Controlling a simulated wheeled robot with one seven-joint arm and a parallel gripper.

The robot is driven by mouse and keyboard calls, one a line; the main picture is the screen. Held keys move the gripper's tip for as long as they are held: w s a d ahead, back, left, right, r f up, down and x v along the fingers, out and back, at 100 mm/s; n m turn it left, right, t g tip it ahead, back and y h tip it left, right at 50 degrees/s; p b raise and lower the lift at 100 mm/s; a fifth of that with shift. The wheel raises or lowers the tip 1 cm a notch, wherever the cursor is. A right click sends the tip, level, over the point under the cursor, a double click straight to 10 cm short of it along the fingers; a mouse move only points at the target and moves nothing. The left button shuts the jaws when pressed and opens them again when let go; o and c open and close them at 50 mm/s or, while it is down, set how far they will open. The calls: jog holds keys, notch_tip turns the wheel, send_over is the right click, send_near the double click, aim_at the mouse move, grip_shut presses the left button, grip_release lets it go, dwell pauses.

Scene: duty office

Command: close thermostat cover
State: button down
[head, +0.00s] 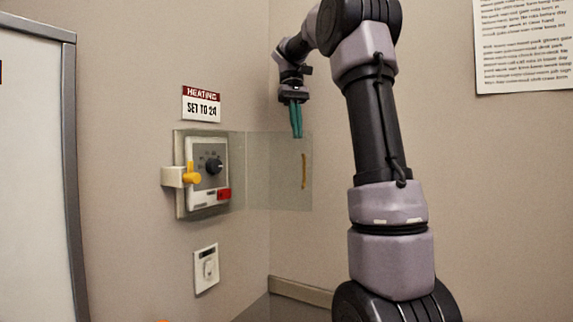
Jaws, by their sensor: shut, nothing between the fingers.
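The thermostat (207,172) is a white unit with a black dial and a red part, mounted on the left wall. Its clear cover (278,170) stands swung open to the right, with a yellow strip handle (304,171) near its far edge. A yellow catch (191,178) sits on a white block at the thermostat's left side. My gripper (297,137) points down with its green fingers together and empty. In the picture it is just above the cover's upper right part; I cannot tell whether they touch.
A sign reading "HEATING SET TO 24" (201,104) is above the thermostat. A white wall switch (206,268) is below it. A grey-framed white board (35,170) is at the left, and a printed sheet (525,43) hangs at upper right. The room corner is behind the cover.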

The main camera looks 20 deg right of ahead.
aim_at(300, 163)
jog(key=x, duration=1)
jog(key=shift+a, duration=0.1)
